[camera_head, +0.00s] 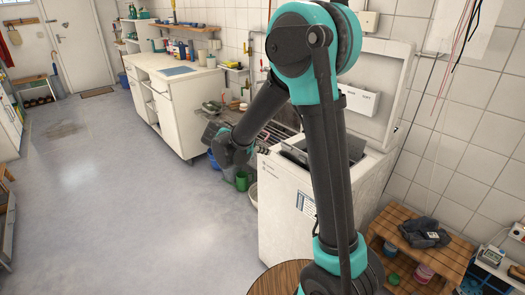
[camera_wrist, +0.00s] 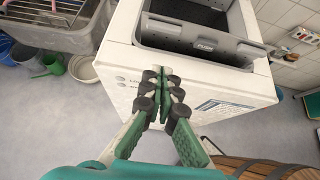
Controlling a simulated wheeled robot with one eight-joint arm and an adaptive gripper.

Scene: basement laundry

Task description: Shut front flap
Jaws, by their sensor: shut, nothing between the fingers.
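A white top-loading machine (camera_head: 286,205) stands behind my arm in the head view, with its white lid (camera_head: 400,75) raised. In the wrist view the front flap (camera_wrist: 190,42) is a grey panel with a label on it, along the near side of the top opening. It looks raised and tilted, with the dark interior (camera_wrist: 195,14) showing behind it. My gripper (camera_wrist: 165,74) is shut and empty, at the machine's front top edge, on the near side of the flap. I cannot tell whether it touches the machine. In the head view my arm hides part of the opening.
A round wooden top (camera_head: 281,279) is near my base. A wooden shelf (camera_head: 425,236) stands right. The floor at left is clear.

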